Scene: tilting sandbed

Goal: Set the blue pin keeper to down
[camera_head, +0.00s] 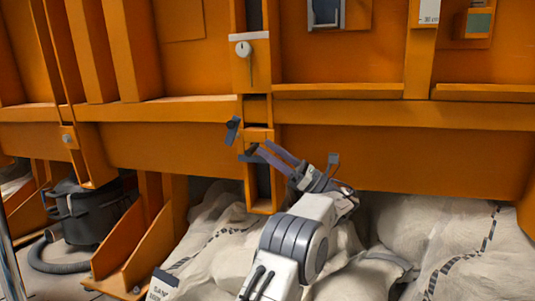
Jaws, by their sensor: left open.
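My left gripper (299,158) is open, in front of the lower part of the orange central post. A blue-grey bar (274,158), which looks like the blue pin keeper, slants from the post down to the right toward my gripper. The bar and a grey finger overlap, so I cannot tell whether they touch. A small dark grey piece (233,130) sticks up at the left of the post. The post's dark slot (264,180) shows just below the bar. My right gripper is not in view.
Orange wall panels and a long ledge (400,113) run across the back. Pale sandbags (400,225) lie below, and a black vacuum (85,215) stands at left.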

